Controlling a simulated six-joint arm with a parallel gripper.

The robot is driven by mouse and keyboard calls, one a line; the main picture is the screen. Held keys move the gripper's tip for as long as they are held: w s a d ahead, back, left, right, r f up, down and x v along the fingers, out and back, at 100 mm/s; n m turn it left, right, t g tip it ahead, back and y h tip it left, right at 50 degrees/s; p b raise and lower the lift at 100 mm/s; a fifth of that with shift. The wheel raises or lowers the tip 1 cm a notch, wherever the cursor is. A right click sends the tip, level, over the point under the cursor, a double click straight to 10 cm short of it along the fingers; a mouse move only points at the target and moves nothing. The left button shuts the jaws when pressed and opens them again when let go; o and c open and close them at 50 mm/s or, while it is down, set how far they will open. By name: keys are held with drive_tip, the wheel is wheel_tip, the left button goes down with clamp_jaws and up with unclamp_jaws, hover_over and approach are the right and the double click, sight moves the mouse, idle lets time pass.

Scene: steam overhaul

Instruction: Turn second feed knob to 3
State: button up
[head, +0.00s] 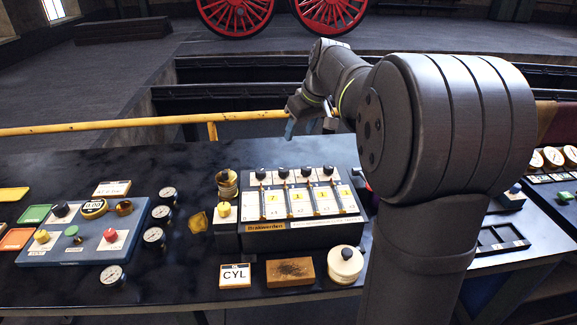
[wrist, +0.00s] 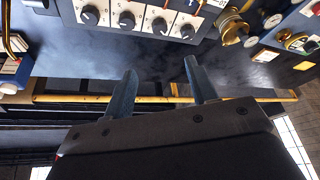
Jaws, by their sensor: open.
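The feed unit (head: 300,232) is a dark box with a row of several black knobs along its back and white numbered cards in front. The second knob from the left (head: 283,173) is black; the wrist view looks from the opposite side, where it is second from the right (wrist: 158,26). Its dial marks are too small to read. My gripper (head: 308,125) is beyond the unit, above the far table edge, apart from all knobs. In the wrist view my gripper (wrist: 160,66) has its two fingers spread, with nothing between them.
A yellow rail (head: 150,124) runs behind the table. A brass cup (head: 227,183) stands at the unit's left. A CYL card (head: 236,275), a wooden block (head: 290,271) and a cream round pot (head: 345,264) lie in front. A blue panel (head: 90,230) and several gauges are left.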

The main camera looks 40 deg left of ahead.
sight(284, 169)
drive_tip(key=shift+n, duration=0.3)
drive_tip(key=x, duration=1.7)
drive_tip(key=shift+a+f, duration=0.15)
drive_tip(key=shift+f, duration=0.1)
drive_tip(key=c, duration=1)
